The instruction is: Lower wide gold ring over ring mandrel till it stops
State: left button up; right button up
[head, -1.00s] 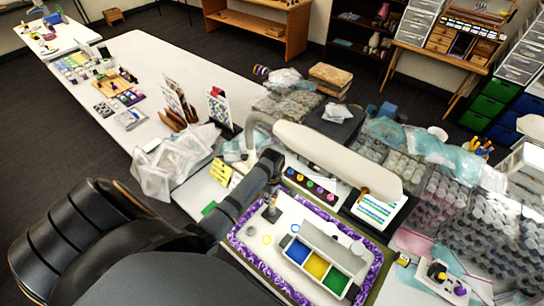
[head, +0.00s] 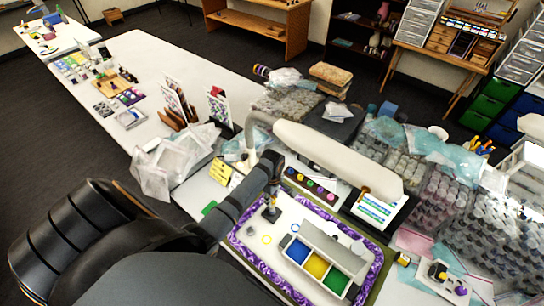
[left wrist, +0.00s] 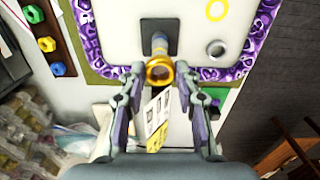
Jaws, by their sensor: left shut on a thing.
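The wide gold ring (left wrist: 160,71) is held between the fingertips of my left gripper (left wrist: 160,78) in the left wrist view. The ring mandrel (left wrist: 159,43) rises from a dark square base (left wrist: 158,28) just beyond the ring. Ring and mandrel overlap in this view, and I cannot tell whether the ring is around the mandrel's tip or only in front of it. In the head view my left gripper (head: 273,188) is right above the mandrel's dark base (head: 270,214), and the ring is too small to make out clearly. My right gripper is not in view.
The mandrel stands on a white work surface with a purple patterned border (head: 374,268). A tray with blue, yellow and green compartments (head: 317,266) is to its right. A yellow ring (left wrist: 217,9) and a grey ring (left wrist: 216,48) lie nearby. A white lamp head (head: 335,158) hangs behind.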

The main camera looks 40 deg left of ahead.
pick_arm(q)
jog(key=shift+f+b, duration=0.85)
jog(key=shift+f, duration=0.9)
dwell(0.7)
jog(key=o, duration=0.9)
jog(key=shift+r, duration=0.15)
notch_tip(320, 180, up, 12)
jog(key=shift+f, duration=0.1)
